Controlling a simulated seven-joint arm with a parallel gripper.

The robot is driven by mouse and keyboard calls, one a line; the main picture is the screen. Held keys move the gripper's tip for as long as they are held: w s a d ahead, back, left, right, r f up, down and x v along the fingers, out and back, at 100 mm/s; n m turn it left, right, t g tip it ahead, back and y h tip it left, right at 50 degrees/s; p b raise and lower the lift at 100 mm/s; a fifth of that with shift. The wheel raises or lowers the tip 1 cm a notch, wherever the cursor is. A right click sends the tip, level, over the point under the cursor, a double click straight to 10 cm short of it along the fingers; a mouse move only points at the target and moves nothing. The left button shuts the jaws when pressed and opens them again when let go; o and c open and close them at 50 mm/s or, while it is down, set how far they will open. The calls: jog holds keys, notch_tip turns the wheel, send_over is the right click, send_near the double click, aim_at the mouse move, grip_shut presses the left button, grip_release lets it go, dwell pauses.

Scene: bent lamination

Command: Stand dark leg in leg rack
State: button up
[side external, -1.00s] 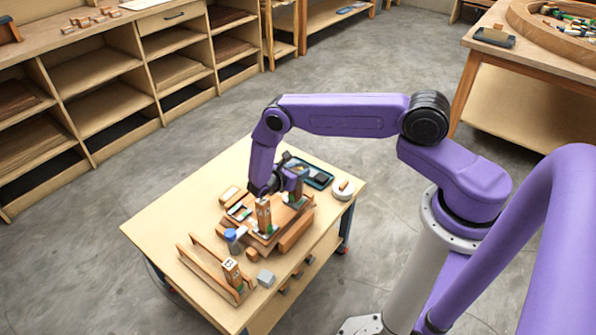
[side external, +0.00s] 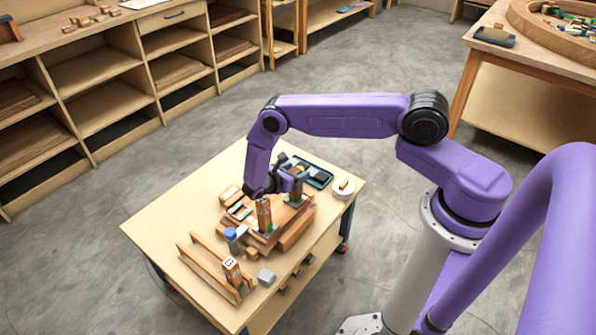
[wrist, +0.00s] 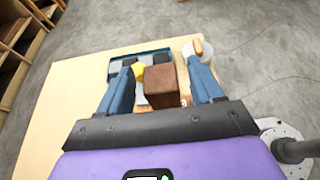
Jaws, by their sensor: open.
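The dark leg (wrist: 161,84), a dark brown squared piece, shows between my gripper's blue fingers in the wrist view. My gripper (wrist: 158,60) is open, with a gap visible beside the leg. In the side view the dark leg (side external: 297,188) stands upright at the back right of the wooden assembly, partly hidden by my gripper (side external: 285,182). A low wooden rack with two long rails (side external: 206,271), which looks like the leg rack, lies at the table's front left. A lighter leg (side external: 231,271) with a pale top stands at its near end.
Another brown leg (side external: 263,213) stands upright in the middle assembly. The table's left side is bare.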

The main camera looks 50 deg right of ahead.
jog(key=v, duration=0.3)
jog(key=shift+a+r, duration=0.1)
jog(key=shift+r, duration=0.2)
jog(key=s+a+r+m+y, duration=0.1)
jog(key=s+a+r+y, duration=0.2)
jog(key=r, duration=0.5)
jog(key=s+a+r+m, duration=0.1)
jog(key=s+a+r, duration=0.1)
jog(key=a+r, duration=0.35)
jog(key=s+a+r+m+y, duration=0.2)
jog(key=s+r, duration=0.1)
jog(key=r, duration=0.6)
jog(key=s+a+r+y, duration=0.1)
jog(key=s+r+y, duration=0.3)
jog(key=s, duration=0.8)
jog(key=s+a+r+m+y, duration=0.1)
jog(key=s+r+y, duration=0.3)
jog(key=s, duration=0.8)
notch_tip(320, 180, up, 3)
jog(key=shift+f+y, duration=0.25)
jog(key=shift+y, duration=0.15)
